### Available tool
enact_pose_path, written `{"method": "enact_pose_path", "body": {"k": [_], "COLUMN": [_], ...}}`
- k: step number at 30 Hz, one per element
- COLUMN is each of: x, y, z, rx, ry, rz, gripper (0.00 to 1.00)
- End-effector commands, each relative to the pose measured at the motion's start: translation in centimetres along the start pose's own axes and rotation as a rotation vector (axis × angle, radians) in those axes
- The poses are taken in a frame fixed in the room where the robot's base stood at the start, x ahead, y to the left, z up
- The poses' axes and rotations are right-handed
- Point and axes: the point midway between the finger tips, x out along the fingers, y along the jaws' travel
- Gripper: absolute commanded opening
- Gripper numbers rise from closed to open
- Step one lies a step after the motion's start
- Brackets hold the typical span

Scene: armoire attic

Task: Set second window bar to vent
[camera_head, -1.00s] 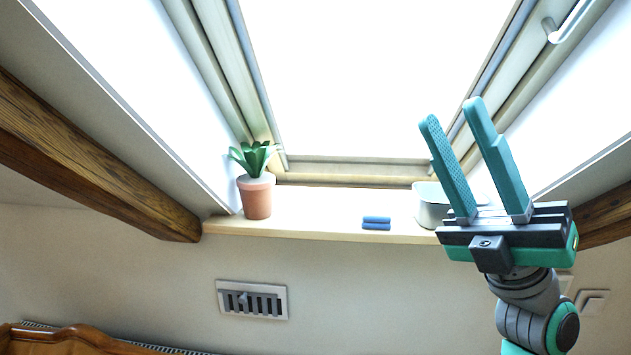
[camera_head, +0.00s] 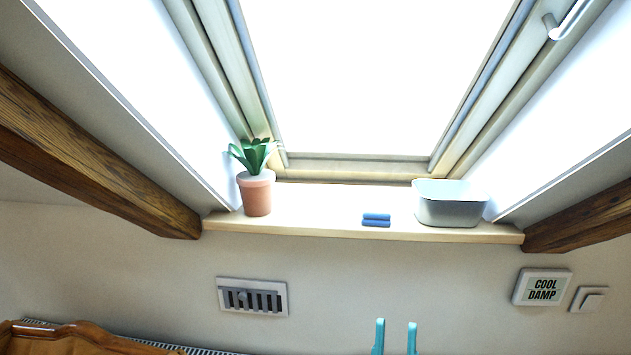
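The slanted roof window (camera_head: 350,168) fills the upper middle of the head view, its glass bright white. A pale metal bar (camera_head: 570,18) shows at the top right on the window frame, partly cut off by the picture's edge. I cannot tell which setting it is in, and no second bar is in view. My gripper (camera_head: 396,338) is at the bottom edge, with only its two teal fingertips showing. They stand apart with nothing between them, below the sill and far from the bar.
The sill (camera_head: 310,228) holds a potted plant (camera_head: 257,195), folded blue cloths (camera_head: 376,220) and a grey-white tub (camera_head: 450,205). Below are a wall vent (camera_head: 252,297), a "COOL DAMP" sign (camera_head: 541,288) and a switch (camera_head: 589,299). Wooden beams (camera_head: 90,165) flank the window. A wooden headboard-like piece (camera_head: 75,338) stands lower left.

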Motion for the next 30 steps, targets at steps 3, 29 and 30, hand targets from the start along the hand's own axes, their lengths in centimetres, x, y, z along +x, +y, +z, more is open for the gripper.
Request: {"method": "enact_pose_path", "body": {"k": [3, 29, 30], "x": [-4.3, -34.0, -35.3], "y": [-1.9, -8.0, -8.0], "z": [1.1, -1.9, -2.5], "rx": [0.056, 0.273, 0.277], "ry": [-0.106, -0.855, -0.889], "rz": [-0.003, -0.163, -0.176], "gripper": [0.29, 0.29, 0.29]}}
